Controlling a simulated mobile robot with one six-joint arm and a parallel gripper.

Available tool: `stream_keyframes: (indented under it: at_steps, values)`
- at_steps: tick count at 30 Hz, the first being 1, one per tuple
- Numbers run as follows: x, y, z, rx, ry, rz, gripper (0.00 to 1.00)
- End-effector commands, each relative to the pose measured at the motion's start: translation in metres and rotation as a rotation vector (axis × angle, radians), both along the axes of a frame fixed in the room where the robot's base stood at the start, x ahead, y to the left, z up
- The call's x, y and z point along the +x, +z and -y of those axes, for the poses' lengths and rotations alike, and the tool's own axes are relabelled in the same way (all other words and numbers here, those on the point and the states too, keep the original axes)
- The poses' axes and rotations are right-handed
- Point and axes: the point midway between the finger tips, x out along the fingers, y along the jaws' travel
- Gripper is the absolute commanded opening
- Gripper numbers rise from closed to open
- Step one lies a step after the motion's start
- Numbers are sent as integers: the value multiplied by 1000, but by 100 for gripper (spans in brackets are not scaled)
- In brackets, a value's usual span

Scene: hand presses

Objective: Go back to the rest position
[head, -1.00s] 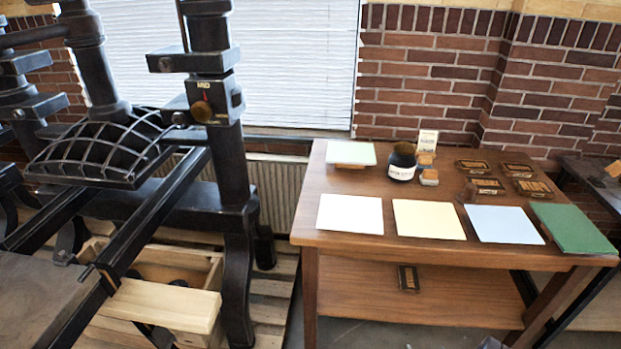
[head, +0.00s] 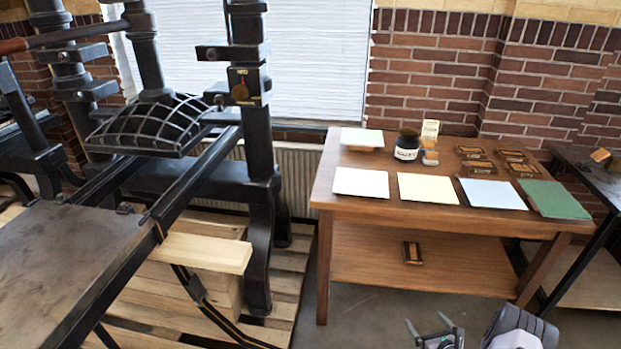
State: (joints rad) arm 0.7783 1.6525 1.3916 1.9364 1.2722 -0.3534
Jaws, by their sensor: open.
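My gripper (head: 434,328) shows at the bottom edge of the head view, right of centre. Its jaws are open, and I see nothing between them. A grey-and-black part of my arm (head: 518,328) shows to its right. The gripper appears in front of the wooden table (head: 450,232), over the grey floor in the picture, and apart from the things on the table top. The rest of my arm is out of view.
On the table lie white (head: 361,182), cream (head: 428,188), blue (head: 493,194) and green (head: 554,199) sheets, an ink jar (head: 407,146) and several dark blocks. A black hand press (head: 262,150) stands left on a pallet (head: 300,268). Grey floor (head: 370,305) is clear before the table.

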Motion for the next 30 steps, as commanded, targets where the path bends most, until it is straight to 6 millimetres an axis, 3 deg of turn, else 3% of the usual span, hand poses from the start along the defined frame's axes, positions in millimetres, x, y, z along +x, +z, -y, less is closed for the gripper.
stream_keyframes:
  at_steps: [5,7,11,14,17,20,23,24,27,30]
  values:
    - [43,81,-32,-72,204,37,94]
    - [59,125,-56,-116,321,55,94]
    - [74,220,-118,-233,583,82,94]
    - [65,290,-172,-346,791,96,94]
    - [37,355,-226,-486,1001,104,94]
    - [-9,413,-276,-662,1210,107,94]
    - [-73,459,-316,-885,1413,104,94]
    - [-104,474,-328,-990,1491,102,94]
    - [-181,498,-342,-1293,1653,88,94]
    - [-238,505,-337,-1569,1738,69,94]
